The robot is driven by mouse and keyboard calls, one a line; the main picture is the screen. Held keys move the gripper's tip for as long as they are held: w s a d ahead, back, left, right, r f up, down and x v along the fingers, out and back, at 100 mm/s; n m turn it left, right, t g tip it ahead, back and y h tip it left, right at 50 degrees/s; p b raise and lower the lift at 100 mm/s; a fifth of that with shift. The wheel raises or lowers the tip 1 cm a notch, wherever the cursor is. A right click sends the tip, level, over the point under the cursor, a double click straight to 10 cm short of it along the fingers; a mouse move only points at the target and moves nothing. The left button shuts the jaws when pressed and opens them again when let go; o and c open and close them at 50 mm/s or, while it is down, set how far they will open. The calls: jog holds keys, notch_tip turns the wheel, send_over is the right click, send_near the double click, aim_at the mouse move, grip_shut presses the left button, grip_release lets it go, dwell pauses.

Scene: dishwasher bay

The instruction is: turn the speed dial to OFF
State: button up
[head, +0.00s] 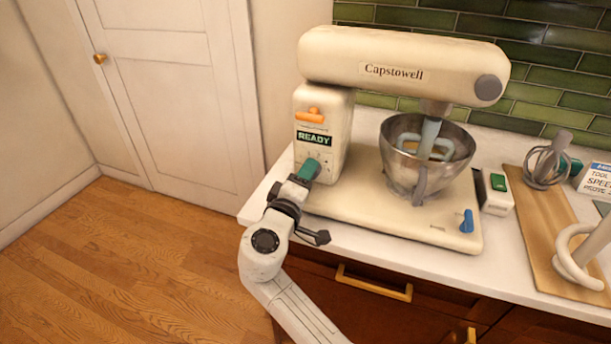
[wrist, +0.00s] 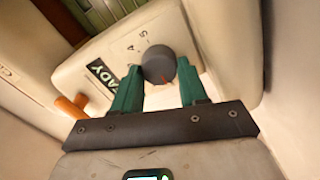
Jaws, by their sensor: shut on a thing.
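The cream stand mixer (head: 415,70) stands on the counter with its column on the left. The speed dial (wrist: 159,64) is a dark grey round knob on the column's control face, with a red mark on it. The numerals 4 and 5 show beside it; which setting the mark points at, I cannot tell. My gripper (head: 309,171), with green fingers, reaches the control face from the front and hides the dial in the head view. In the wrist view, my gripper (wrist: 159,68) has its fingers on both sides of the dial, closed on it.
A display (head: 314,138) reading READY and an orange lever (head: 310,116) sit above the dial. A steel bowl (head: 426,155) stands under the mixer head. A blue knob (head: 467,221) is on the base. A green-switched box (head: 497,192) and wooden board (head: 545,235) lie to the right.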

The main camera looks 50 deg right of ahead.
jog(key=o, duration=1)
jog(key=shift+o, duration=0.2)
jog(key=shift+a, duration=0.1)
jog(key=b+v, duration=0.1)
jog(key=v, duration=0.9)
jog(key=shift+a+b, duration=0.3)
jog(key=shift+a, duration=0.05)
jog(key=shift+s, duration=0.15)
